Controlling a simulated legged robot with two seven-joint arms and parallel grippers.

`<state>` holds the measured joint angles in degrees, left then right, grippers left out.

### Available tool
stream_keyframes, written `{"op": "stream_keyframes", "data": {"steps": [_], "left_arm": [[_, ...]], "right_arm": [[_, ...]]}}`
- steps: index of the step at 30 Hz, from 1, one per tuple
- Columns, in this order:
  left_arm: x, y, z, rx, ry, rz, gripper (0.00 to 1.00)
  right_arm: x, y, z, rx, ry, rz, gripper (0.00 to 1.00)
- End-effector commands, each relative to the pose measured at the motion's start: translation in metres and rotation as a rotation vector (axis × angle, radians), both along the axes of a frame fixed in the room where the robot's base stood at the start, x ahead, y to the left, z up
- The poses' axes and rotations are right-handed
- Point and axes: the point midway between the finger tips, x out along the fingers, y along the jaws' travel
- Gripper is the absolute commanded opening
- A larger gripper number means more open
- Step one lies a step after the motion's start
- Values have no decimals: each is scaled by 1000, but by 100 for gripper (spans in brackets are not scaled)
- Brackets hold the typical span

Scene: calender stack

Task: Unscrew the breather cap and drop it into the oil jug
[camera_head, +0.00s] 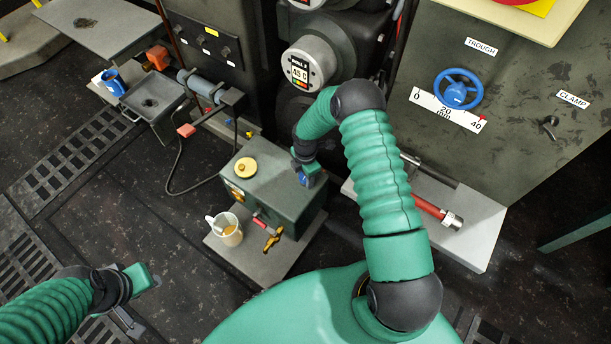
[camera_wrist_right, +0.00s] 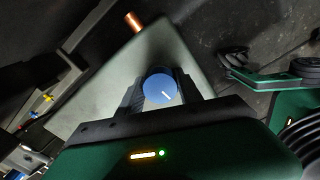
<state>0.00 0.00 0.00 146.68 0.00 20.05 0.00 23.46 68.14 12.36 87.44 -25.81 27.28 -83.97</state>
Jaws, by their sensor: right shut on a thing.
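The breather cap appears to be the round blue cap with a white line (camera_wrist_right: 161,86), on top of the grey-green box (camera_head: 285,195). It also shows in the head view (camera_head: 307,180), partly hidden. My right gripper (camera_wrist_right: 160,92) is shut on it, with a dark finger on either side; it also shows in the head view (camera_head: 304,172). Whether the cap is still seated cannot be told. The oil jug (camera_head: 228,232), a pale vessel with amber liquid, stands in front of the box. My left gripper (camera_head: 146,277) is away at lower left; its fingers are unclear.
A yellow cap (camera_head: 245,167) sits on the box's left part. A brass tap (camera_head: 272,240) with a red part projects from the box front beside the jug. A black cable (camera_head: 178,170) loops left of the box. Machine panels (camera_head: 510,100) stand right; floor at left is mostly open.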

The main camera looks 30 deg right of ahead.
Motion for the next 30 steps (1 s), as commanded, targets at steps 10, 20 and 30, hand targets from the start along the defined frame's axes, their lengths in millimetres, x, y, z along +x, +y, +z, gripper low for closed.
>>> {"op": "stream_keyframes", "data": {"steps": [10, 20, 30], "left_arm": [[0, 0, 7, 0, 0, 0, 36], [0, 0, 10, 0, 0, 0, 36], [0, 0, 18, 0, 0, 0, 36]], "right_arm": [[-1, 0, -1, 0, 2, 191, 1], [-1, 0, -1, 2, 3, 265, 1], [-1, 0, 10, 0, 1, 261, 1]]}}
